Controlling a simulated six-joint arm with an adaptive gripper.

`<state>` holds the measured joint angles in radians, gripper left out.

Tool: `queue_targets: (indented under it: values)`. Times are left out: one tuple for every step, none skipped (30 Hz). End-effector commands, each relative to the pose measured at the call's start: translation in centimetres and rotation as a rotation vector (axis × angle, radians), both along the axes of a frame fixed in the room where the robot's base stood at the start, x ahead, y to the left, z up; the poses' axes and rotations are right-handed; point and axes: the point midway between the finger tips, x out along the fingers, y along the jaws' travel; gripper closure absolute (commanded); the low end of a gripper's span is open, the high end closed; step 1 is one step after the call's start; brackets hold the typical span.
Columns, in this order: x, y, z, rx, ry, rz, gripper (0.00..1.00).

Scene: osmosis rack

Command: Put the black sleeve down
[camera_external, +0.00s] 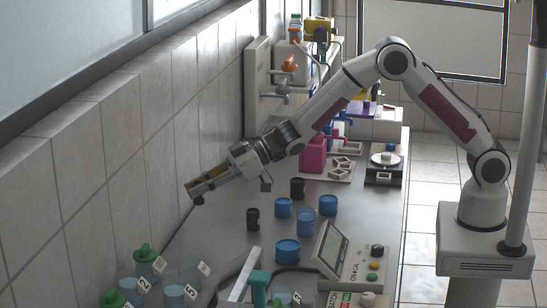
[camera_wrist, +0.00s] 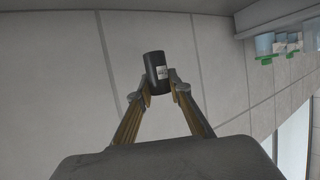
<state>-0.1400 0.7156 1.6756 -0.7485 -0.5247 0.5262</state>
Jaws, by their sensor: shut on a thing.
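In the wrist view, a black sleeve (camera_wrist: 156,66) with a small white label is held between the fingertips of my gripper (camera_wrist: 159,90). In the external view, my gripper (camera_external: 192,190) is raised over the left side of the bench, close to the tiled wall, and points left and slightly down. The held sleeve is hard to make out there. Two other black sleeves stand upright on the bench: one (camera_external: 252,219) right of and below my gripper in the picture, one (camera_external: 297,188) farther back.
Several blue cups, including one in the middle (camera_external: 306,222) and one nearer (camera_external: 287,251), stand on the grey bench (camera_external: 215,236). A control box with a screen (camera_external: 345,255) stands at the front right. Green-topped beakers (camera_external: 146,262) stand at the front left. A pink container (camera_external: 313,155) and a scale (camera_external: 385,163) stand farther back.

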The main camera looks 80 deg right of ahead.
Motion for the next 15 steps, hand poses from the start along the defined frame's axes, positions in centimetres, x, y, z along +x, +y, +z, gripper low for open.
queue_targets:
  values:
    - [0.1,-0.4,0.0,0.000,0.000,-0.005,0.92]
    - [0.2,-0.7,0.1,0.000,0.000,-0.010,0.92]
    - [0.3,-1.2,0.1,0.000,0.000,-0.016,0.92]
    - [0.4,-1.7,0.2,0.000,-0.001,-0.022,0.92]
    - [0.6,-2.2,0.3,0.000,-0.001,-0.029,0.92]
    - [0.7,-2.9,0.3,0.001,-0.001,-0.039,0.92]
    - [0.8,-3.6,0.4,0.001,-0.001,-0.047,0.92]
    - [0.9,-4.4,0.5,0.001,-0.001,-0.056,0.92]
    - [1.0,-5.3,0.5,0.001,0.000,-0.066,0.92]
    - [1.1,-6.2,0.5,0.001,0.000,-0.074,0.92]
    - [1.1,-7.0,0.5,0.001,0.000,-0.082,0.92]
    - [1.1,-8.1,0.5,0.000,0.000,-0.087,0.92]
    - [1.1,-9.0,0.6,0.000,-0.001,-0.093,0.92]
    - [1.1,-9.8,0.6,0.000,0.000,-0.096,0.92]
    - [1.0,-10.9,0.6,0.000,0.000,-0.101,0.92]
